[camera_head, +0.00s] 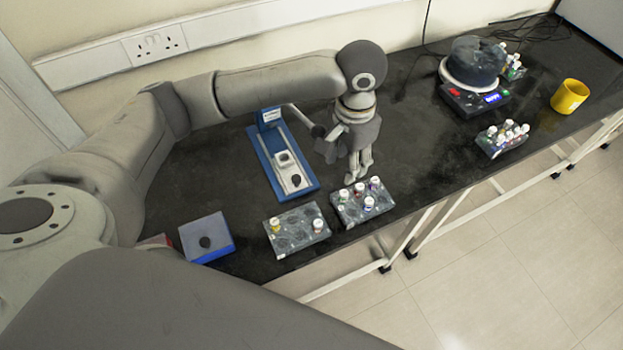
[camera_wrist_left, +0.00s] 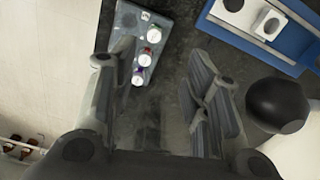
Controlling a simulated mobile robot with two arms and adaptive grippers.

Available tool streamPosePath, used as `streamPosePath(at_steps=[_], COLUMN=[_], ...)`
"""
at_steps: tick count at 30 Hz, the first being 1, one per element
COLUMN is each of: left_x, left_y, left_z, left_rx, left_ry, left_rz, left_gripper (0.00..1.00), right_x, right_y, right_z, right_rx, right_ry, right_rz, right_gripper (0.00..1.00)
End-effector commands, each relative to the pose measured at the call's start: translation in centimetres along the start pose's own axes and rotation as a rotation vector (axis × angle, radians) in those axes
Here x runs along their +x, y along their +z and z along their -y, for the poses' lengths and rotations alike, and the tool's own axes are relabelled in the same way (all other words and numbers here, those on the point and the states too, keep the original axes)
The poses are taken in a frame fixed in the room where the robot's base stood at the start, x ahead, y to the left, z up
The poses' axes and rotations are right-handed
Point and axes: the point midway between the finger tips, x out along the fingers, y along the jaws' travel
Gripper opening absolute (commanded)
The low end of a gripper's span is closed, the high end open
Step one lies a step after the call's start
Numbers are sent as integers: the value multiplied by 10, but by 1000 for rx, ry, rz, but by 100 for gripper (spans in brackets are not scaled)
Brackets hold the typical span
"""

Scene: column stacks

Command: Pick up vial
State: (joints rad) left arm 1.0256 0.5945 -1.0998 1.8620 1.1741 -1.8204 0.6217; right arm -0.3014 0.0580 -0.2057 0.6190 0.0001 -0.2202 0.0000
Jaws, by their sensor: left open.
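Several capped vials stand upright in a grey rack (camera_head: 383,206) near the front edge of the bench. One of them, a white-capped vial (camera_head: 369,202), is in the front part of this rack. My left gripper (camera_head: 358,176) points down just behind the rack, open and with nothing between its fingers. In the left wrist view the open fingers (camera_wrist_left: 168,78) spread beside the rack (camera_wrist_left: 177,20). My right gripper is not in view.
A second grey rack (camera_head: 295,233) with a few vials stands to the left. A blue-and-white device (camera_head: 272,150) is behind it, a blue-edged box (camera_head: 206,238) further left. A third rack (camera_head: 503,139), a scale (camera_head: 474,98) and a yellow mug (camera_head: 569,96) stand at right.

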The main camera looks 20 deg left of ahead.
Motion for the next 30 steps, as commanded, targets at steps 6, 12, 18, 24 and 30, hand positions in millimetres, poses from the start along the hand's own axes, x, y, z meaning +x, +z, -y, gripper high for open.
streamPosePath(at_steps=[6,12,18,24,30], left_x=[27,51,68,98,107], left_y=[1,1,4,6,6], left_z=[-1,0,-1,-2,-2], left_rx=[-1,-1,-1,-1,0], left_ry=[1,-1,-1,-1,-1], left_rz=[5,3,4,2,0], left_gripper=[44,44,44,44,44], right_x=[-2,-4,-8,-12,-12], right_y=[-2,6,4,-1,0], right_z=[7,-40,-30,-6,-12], right_rx=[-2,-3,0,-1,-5], right_ry=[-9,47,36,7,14], right_rz=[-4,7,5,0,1], right_gripper=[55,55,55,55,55])
